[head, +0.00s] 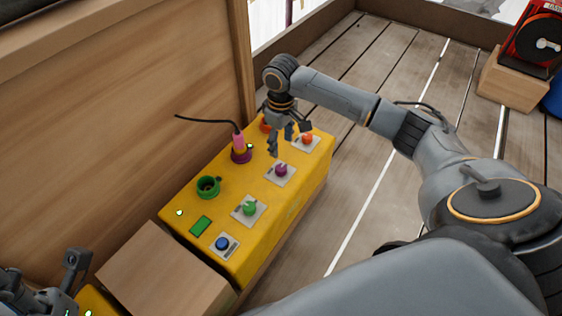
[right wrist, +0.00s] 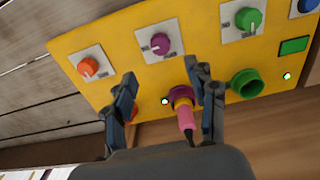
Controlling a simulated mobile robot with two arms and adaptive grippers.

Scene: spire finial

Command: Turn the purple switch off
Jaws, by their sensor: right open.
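The purple switch (head: 281,170) is a round knob on a white plate on the yellow panel box. It also shows in the right wrist view (right wrist: 161,42), where its pale mark seems to point to the lower left; the plate's lettering is too small to read surely. My right gripper (head: 288,140) is open and empty above the panel, apart from the knob. In the right wrist view the knob lies beyond the gap between its fingertips (right wrist: 160,76). My left gripper (head: 62,285) is partly in view at the lower left, its jaws unclear.
A pink plug (head: 238,142) with a black cable stands in a purple socket (head: 241,156) near the switch. Orange (head: 307,138) and green (head: 249,208) knobs flank it. A wooden wall (head: 110,110) rises behind.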

